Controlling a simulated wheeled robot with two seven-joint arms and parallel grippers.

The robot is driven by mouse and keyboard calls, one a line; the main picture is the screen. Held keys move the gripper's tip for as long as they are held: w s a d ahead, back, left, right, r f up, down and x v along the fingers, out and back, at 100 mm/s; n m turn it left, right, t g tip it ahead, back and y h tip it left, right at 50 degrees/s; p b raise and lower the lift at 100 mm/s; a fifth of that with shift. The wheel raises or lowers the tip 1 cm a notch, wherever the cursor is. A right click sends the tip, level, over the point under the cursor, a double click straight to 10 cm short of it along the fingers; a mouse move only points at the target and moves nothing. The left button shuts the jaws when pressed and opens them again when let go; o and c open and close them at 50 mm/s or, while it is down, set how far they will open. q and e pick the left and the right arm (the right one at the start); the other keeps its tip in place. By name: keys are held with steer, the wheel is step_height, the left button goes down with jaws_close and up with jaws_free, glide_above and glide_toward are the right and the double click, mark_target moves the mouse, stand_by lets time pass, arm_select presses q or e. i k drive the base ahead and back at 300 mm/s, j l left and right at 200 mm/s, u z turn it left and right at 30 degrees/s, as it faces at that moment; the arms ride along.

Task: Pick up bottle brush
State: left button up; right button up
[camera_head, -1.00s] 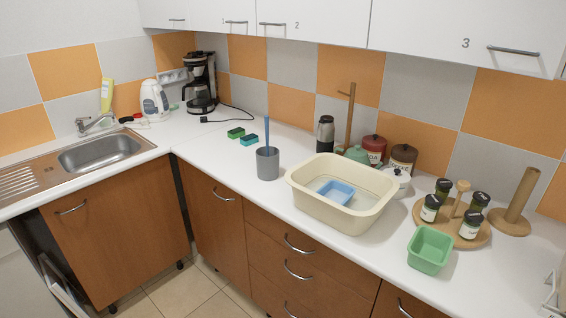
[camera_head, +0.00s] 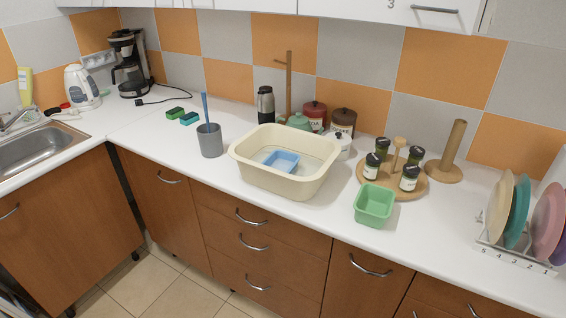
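A thin blue handle (camera_head: 205,107) stands almost upright out of a grey cup (camera_head: 210,141) on the white counter, left of a cream basin. It looks like the bottle brush's handle, but its lower end is hidden inside the cup. Neither of my grippers shows in the view.
The cream basin (camera_head: 284,161) holds a blue tub (camera_head: 281,160). Green and teal sponges (camera_head: 189,118) lie behind the cup. A green tub (camera_head: 374,205), a spice-jar tray (camera_head: 432,188) and a dish rack (camera_head: 517,256) stand to the right. Counter is clear in front of the cup.

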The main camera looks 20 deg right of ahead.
mark_target(203, 94)
steer(key=i+j, duration=0.25)
steer(key=i+j+z, duration=0.15)
steer(key=j, duration=0.25)
steer(key=i+j, duration=0.35)
steer(key=i+j+z, duration=0.1)
steer(key=i+j, duration=0.15)
steer(key=j, duration=0.15)
steer(key=i+j, duration=0.25)
steer(key=j, duration=0.15)
steer(key=i+j+z, duration=0.15)
steer(key=i+j, duration=0.3)
steer(key=j, duration=0.35)
